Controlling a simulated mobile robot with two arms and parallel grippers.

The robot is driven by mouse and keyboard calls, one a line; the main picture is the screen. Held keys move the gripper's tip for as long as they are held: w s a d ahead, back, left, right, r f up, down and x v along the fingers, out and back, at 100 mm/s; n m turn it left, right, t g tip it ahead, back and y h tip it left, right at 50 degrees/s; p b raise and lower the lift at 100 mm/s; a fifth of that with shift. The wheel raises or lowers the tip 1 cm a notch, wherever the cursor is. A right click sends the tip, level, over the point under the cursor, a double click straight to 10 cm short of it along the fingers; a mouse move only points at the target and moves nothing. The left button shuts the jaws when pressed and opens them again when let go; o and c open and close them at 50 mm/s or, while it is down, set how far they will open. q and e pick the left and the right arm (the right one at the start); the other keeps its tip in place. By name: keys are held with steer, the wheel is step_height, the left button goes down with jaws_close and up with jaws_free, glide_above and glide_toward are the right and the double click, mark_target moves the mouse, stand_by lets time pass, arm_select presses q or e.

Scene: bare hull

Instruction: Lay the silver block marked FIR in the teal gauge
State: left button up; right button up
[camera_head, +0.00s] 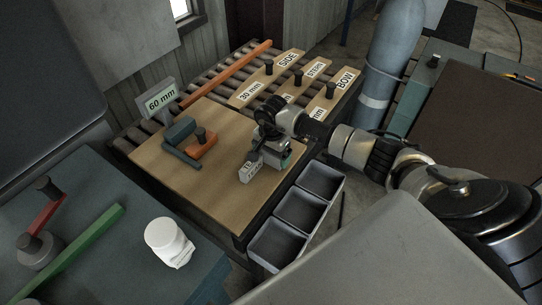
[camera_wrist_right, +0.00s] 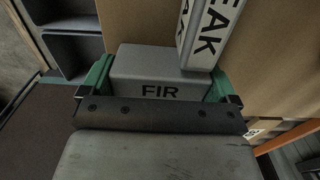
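The silver block marked FIR (camera_wrist_right: 160,75) sits between the green fingers of my right gripper (camera_wrist_right: 158,84), with a finger against each side. In the head view my right gripper (camera_head: 277,150) is low over the near right part of the wooden board; the FIR block is largely hidden there. A pale block with lettering ending in EAK (camera_wrist_right: 209,32) is just beyond the FIR block and overlaps it in view; it also shows in the head view (camera_head: 249,172). A teal piece, apparently the gauge (camera_head: 181,131), lies on the board to the left. My left gripper is not in view.
An orange piece with a dark knob (camera_head: 203,143) is beside the teal piece. A 60 mm sign (camera_head: 161,99) stands behind them. Three grey bins (camera_head: 299,213) line the board's right edge. Labelled boards (camera_head: 268,69) lie on rollers behind. The board's front left is clear.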

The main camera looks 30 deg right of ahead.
steer(key=shift+c, duration=1.3)
steer(key=shift+r+b, duration=0.3)
steer(key=shift+r, duration=0.25)
step_height(320, 180, up, 2)
steer(key=shift+w+r+b, duration=0.1)
steer(key=shift+r+b, duration=0.1)
steer(key=shift+b, duration=0.3)
steer(key=s+d+r+b, duration=0.3)
steer(key=s+d+r, duration=0.35)
steer(key=s, duration=0.25)
steer(key=s+a+n, duration=0.3)
steer(key=a+n, duration=0.3)
steer(key=a, duration=0.4)
steer(key=s+a+n, duration=0.3)
steer(key=a+n, duration=0.4)
steer(key=a, duration=0.2)
steer(key=shift+s+a+r+n, duration=0.2)
steer(key=shift+a+r+n, duration=0.1)
steer(key=shift+a+r, duration=0.1)
